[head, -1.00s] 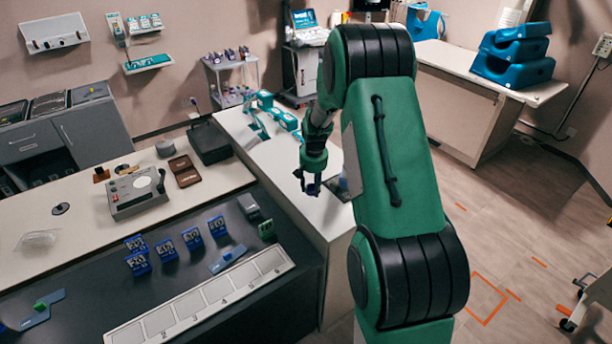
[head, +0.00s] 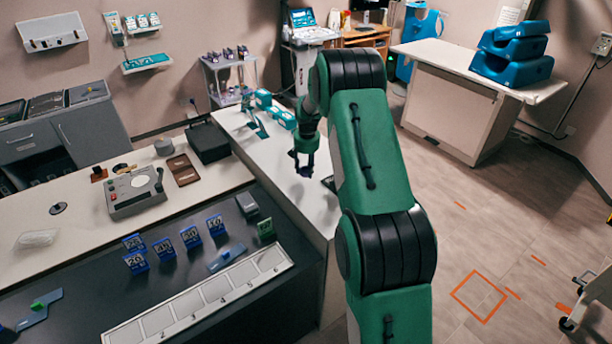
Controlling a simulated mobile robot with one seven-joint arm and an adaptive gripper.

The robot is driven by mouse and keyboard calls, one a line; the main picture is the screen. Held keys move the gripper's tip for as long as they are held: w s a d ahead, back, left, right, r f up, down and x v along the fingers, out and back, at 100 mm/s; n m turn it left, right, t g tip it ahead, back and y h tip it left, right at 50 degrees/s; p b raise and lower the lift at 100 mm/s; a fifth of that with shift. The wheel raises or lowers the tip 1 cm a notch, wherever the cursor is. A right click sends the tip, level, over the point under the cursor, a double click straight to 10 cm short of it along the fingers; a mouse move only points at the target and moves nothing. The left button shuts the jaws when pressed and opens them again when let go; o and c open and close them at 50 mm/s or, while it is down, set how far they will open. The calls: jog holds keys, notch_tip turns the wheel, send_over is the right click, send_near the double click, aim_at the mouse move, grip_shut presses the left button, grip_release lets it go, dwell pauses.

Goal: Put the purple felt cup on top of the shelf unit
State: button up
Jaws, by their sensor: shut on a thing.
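My gripper (head: 303,165) points down over the white counter (head: 281,172), right of the picture's middle line of benches. It is shut on a small dark purple-blue thing, the purple felt cup (head: 305,172), which shows only as a small patch between the fingertips. Whether the cup touches the counter cannot be told. The shelf unit (head: 229,66) is a small grey open rack against the back wall, left of and beyond my gripper. Several small dark purple items stand on its top, with more things on the lower level.
Teal boxes (head: 263,98) and a teal stand (head: 255,120) are on the counter's far end. A black box (head: 208,142) stands beside it. An ultrasound cart (head: 304,50) is right of the shelf unit. Floor at right is free around an orange square (head: 478,298).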

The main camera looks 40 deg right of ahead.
aim_at(306, 175)
jog(key=shift+f+b, duration=0.3)
jog(key=shift+f, duration=1.45)
jog(key=shift+f, duration=0.15)
jog(key=o, duration=0.8)
jog(key=shift+c, duration=0.2)
notch_tip(306, 175, up, 12)
jog(key=s+p, duration=0.1)
jog(key=shift+s+a+p, duration=0.2)
jog(key=shift+a+p, duration=0.1)
jog(key=shift+a, duration=0.05)
